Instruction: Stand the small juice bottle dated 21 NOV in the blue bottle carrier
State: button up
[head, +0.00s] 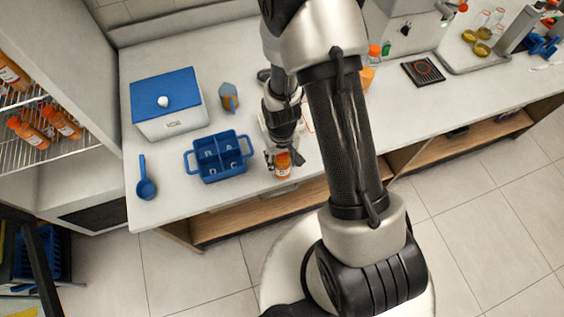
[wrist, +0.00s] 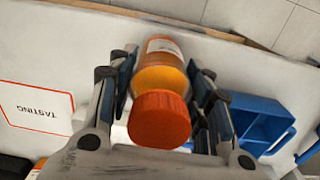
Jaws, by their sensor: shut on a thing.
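A small juice bottle (wrist: 160,85) with an orange cap is between the fingers of my gripper (wrist: 160,92) in the wrist view. The gripper is shut on it. In the head view the bottle (head: 282,166) is near the table's front edge, just right of the carrier, with my gripper (head: 284,150) around it. Its date cannot be read. The blue bottle carrier (head: 219,135) stands on the table with its compartments open and no bottle visible in them. In the wrist view part of the carrier (wrist: 262,108) shows to the right of the gripper.
A white box with a blue lid (head: 165,88) stands behind the carrier. A blue scoop (head: 146,178) lies left of it, and a small blue and orange thing (head: 229,96) stands behind. A sheet marked TASTING (wrist: 38,106) lies left in the wrist view.

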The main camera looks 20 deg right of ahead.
jog(key=c, duration=0.7)
jog(key=shift+o, duration=0.2)
jog(key=shift+r, duration=0.15)
